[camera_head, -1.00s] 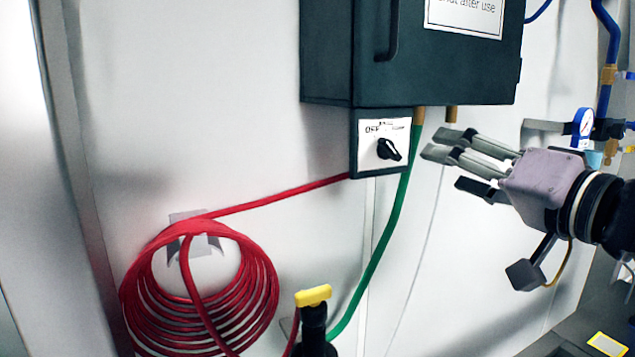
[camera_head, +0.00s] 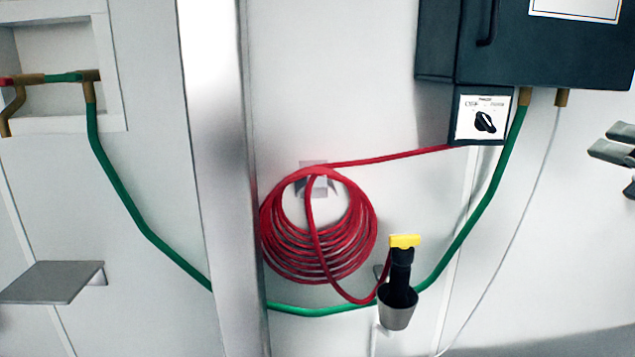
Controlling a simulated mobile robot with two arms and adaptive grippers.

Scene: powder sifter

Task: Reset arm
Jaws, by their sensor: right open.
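My right gripper (camera_head: 612,146) shows only in part at the right edge of the head view. Its grey fingers point left, apart from each other, with nothing between them. It is clear of the dark wall cabinet (camera_head: 545,48) and of the switch box with its black knob (camera_head: 484,120). The rest of my right arm is outside the picture. My left gripper is not in the picture.
A coiled red hose (camera_head: 318,268) hangs on the wall. A black nozzle with a yellow top (camera_head: 403,262) sits in a grey cup (camera_head: 397,311). A green hose (camera_head: 140,222) runs along the wall behind a pillar (camera_head: 222,200). A small grey shelf (camera_head: 52,282) juts out at left.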

